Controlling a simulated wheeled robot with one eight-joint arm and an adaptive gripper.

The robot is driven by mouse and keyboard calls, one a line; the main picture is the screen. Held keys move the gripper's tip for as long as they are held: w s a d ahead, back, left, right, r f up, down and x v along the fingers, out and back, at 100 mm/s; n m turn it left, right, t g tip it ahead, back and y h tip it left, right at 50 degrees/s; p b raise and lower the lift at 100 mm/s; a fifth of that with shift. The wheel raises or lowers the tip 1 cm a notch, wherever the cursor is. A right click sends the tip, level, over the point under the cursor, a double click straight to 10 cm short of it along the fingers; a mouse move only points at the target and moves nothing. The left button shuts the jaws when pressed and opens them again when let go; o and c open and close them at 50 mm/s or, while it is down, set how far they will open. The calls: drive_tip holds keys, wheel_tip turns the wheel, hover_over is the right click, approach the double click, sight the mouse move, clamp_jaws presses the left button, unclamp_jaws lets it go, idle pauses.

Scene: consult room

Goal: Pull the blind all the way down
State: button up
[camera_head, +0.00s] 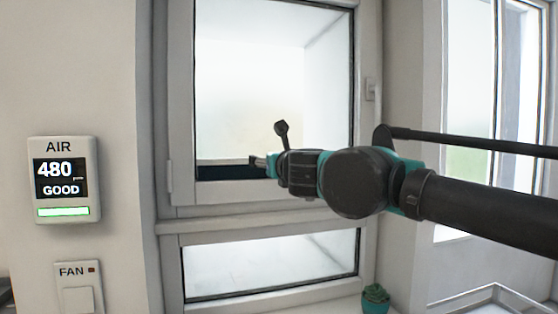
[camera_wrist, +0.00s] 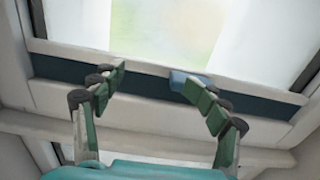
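The window (camera_head: 268,95) is in the middle of the head view. A pale rail (camera_head: 222,162) crosses its lower part above a dark blue band (camera_head: 230,173); which of these belongs to the blind I cannot tell. My gripper (camera_head: 261,162) is at their height, in front of the window. In the wrist view my gripper (camera_wrist: 147,78) is open, its fingertips apart on both sides of a stretch of the dark band (camera_wrist: 60,68) and pale rail (camera_wrist: 250,83). A small blue tab (camera_wrist: 186,84) shows beside the right fingertip; contact is unclear.
A lower pane (camera_head: 270,265) sits below the window. An air display (camera_head: 65,180) and a fan switch (camera_head: 78,287) are on the left wall. Another window (camera_head: 470,110) is at the right.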

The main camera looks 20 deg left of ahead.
drive_tip(key=v, duration=1.9)
drive_tip(key=shift+d, duration=0.3)
idle(1.1)
drive_tip(key=shift+s, duration=0.2)
drive_tip(key=v, duration=1.1)
drive_tip(key=shift+s+d, duration=0.15)
drive_tip(key=shift+s, duration=0.15)
idle(0.6)
drive_tip(key=shift+f, duration=0.15)
